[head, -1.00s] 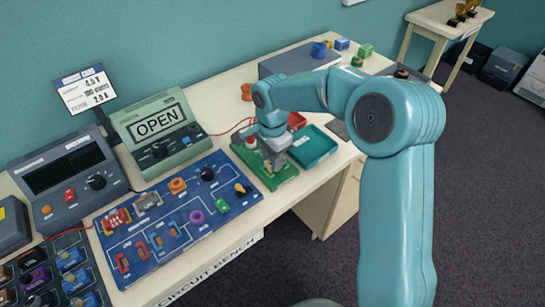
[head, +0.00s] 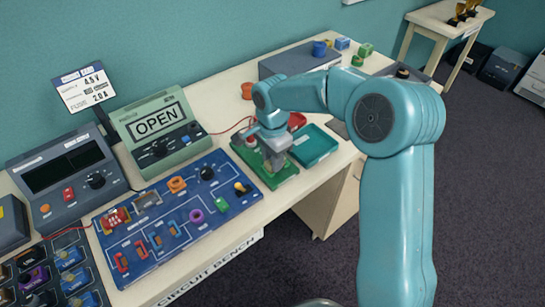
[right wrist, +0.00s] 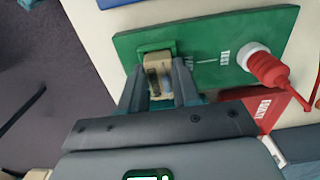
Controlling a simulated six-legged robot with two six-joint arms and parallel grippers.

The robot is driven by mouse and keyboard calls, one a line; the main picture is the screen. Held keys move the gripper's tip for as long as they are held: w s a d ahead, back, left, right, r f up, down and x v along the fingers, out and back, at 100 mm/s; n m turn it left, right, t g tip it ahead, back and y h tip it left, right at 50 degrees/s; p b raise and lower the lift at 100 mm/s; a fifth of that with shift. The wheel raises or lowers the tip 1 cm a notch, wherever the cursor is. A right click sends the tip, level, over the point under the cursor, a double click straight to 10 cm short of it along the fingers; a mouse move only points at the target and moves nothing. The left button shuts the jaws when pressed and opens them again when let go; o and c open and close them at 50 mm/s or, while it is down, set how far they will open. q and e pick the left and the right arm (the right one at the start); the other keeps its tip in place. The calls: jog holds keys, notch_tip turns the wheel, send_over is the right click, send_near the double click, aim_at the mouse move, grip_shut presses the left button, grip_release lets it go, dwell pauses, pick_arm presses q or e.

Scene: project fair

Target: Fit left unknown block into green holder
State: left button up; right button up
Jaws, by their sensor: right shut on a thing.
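The green holder (head: 284,176) is a flat green board on the bench; it also shows in the right wrist view (right wrist: 208,40), with a raised green socket (right wrist: 154,46) at its left end. My right gripper (head: 273,160) is over the board. In the right wrist view my right gripper (right wrist: 160,85) is shut on a tan block (right wrist: 156,63) with a grey-blue middle. The block is at the socket, against its edge. I cannot tell how deep it sits, as the fingers hide its lower part. My left gripper does not show.
A red plunger-like probe (right wrist: 268,69) stands on the board's other end. A red tray (right wrist: 262,108) and a green tray (head: 314,146) lie close by. A blue circuit board (head: 172,222) and a meter reading OPEN (head: 160,128) stand to the left.

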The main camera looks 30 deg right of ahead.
jog(key=shift+f, duration=0.25)
jog(key=o, duration=1.6)
jog(key=shift+r, duration=0.1)
jog(key=shift+r+p, duration=2.65)
jog(key=shift+r, duration=1.35)
jog(key=shift+s+f, duration=0.1)
